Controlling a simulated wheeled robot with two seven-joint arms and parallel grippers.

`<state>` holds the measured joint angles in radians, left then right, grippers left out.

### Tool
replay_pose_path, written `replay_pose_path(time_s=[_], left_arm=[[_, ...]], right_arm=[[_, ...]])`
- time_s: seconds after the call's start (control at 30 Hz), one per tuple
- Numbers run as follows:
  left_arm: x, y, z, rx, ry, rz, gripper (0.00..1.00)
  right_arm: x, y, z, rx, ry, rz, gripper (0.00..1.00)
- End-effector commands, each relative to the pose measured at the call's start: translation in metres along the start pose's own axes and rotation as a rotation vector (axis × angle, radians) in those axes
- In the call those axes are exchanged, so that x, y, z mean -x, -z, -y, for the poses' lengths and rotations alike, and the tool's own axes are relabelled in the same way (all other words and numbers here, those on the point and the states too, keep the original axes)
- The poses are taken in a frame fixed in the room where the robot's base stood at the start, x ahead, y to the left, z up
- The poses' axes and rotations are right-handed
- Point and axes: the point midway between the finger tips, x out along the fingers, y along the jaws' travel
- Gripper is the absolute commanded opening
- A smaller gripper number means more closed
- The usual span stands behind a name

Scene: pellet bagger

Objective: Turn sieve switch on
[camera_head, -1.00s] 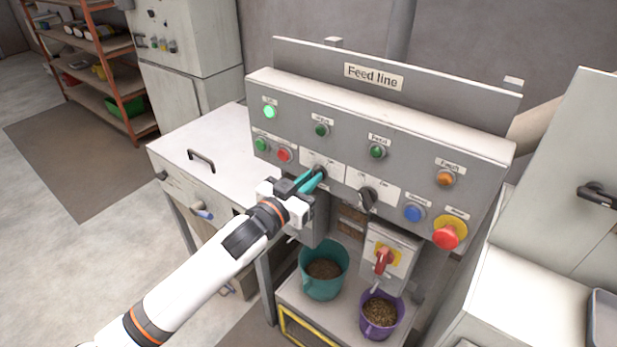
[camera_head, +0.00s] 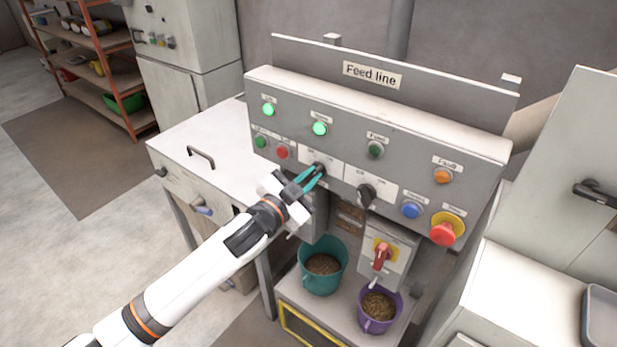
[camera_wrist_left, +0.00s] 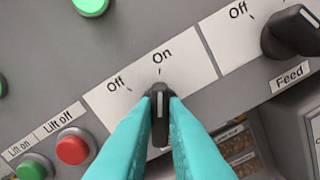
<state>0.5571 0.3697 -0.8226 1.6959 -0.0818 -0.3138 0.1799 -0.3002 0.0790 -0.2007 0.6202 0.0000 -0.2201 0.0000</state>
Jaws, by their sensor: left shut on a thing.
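The sieve switch (camera_wrist_left: 160,113) is a black rotary knob on a white plate marked Off and On. Its pointer lines up with the On mark in the left wrist view; the name under it is hidden by my fingers. My left gripper (camera_head: 318,171) has its teal fingers shut on the knob from both sides; the fingers also show in the left wrist view (camera_wrist_left: 160,118). The second green lamp (camera_head: 320,129) on the panel is lit, as is the leftmost lamp (camera_head: 268,110). My right gripper is not in view.
The Feed switch (camera_head: 366,195) is right of the sieve switch. Green (camera_head: 261,142) and red (camera_head: 282,152) lift buttons are to its left. A blue button (camera_head: 411,210) and red mushroom button (camera_head: 443,234) are further right. Teal (camera_head: 306,280) and purple (camera_head: 368,323) buckets stand below.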

Motion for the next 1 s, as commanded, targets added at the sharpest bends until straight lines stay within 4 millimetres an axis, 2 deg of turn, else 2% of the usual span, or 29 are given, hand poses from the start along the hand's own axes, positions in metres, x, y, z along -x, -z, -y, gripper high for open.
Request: replay_pose_path(time_s=[0.3, 0.33, 0.43, 0.77, 0.87, 1.0], left_arm=[[0.0, 0.0, 0.0, -0.006, -0.001, 0.001, 0.0], [0.0, 0.0, 0.0, -0.006, -0.001, 0.001, 0.17], [0.0, 0.0, 0.0, -0.005, 0.0, 0.001, 0.33], [0.002, 0.001, 0.0, -0.003, 0.0, 0.0, 0.34], [0.011, 0.002, 0.0, -0.002, -0.001, 0.0, 0.34], [0.036, 0.003, 0.002, -0.004, 0.001, 0.0, 0.34]], right_arm=[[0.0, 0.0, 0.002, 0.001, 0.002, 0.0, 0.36], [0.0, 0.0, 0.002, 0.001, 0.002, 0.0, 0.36], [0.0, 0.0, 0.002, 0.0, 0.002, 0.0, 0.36], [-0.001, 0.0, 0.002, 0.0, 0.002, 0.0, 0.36], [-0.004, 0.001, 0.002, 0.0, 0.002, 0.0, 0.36], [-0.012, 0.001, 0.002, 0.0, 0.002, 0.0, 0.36]])
